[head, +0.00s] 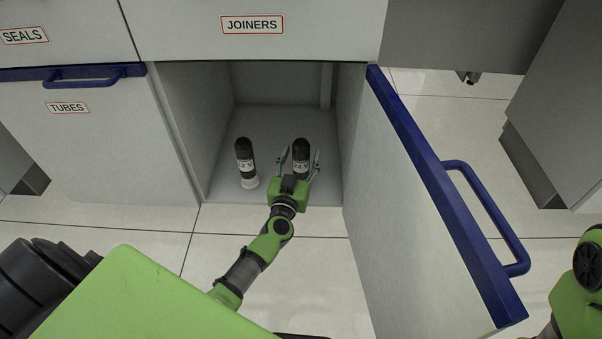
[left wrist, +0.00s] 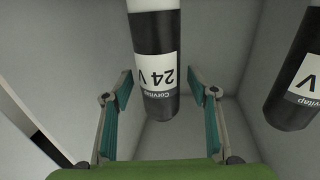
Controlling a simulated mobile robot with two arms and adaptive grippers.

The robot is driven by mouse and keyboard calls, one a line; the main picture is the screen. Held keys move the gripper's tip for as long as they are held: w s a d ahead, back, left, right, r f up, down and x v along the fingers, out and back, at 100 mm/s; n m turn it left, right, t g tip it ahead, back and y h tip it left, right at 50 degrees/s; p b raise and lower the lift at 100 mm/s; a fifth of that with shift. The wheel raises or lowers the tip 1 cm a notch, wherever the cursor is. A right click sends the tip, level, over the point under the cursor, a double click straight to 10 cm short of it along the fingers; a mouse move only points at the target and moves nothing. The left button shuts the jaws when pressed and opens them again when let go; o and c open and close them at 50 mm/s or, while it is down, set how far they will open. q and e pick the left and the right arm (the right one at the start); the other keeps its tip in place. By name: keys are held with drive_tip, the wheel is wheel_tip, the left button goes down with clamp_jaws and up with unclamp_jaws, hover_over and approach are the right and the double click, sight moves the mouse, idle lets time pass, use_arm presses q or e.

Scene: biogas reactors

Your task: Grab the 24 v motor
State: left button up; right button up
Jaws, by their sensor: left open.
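The 24 V motor (head: 301,148) is a black cylinder with a white label, standing in the open cabinet on the right of a similar one. In the left wrist view the 24 V motor (left wrist: 155,65) shows upside down, its "24 V" label readable. My left gripper (head: 300,161) is open, with one finger on each side of this motor. In the left wrist view the fingertips (left wrist: 160,80) stand apart from the motor's sides, with visible gaps. The motor's lower part is hidden behind my gripper in the head view. My right gripper is out of view.
A second black motor (head: 245,160) with a white base stands close by on the left; its number is unclear. The cabinet door (head: 425,210) with a blue handle (head: 490,215) stands open on the right. A "JOINERS" drawer (head: 330,35) is above the opening.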

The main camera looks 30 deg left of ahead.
use_arm(q)
drive_tip(key=shift+w, duration=0.25)
clamp_jaws()
drive_tip(key=shift+r, duration=0.1)
drive_tip(key=shift+r, duration=0.1)
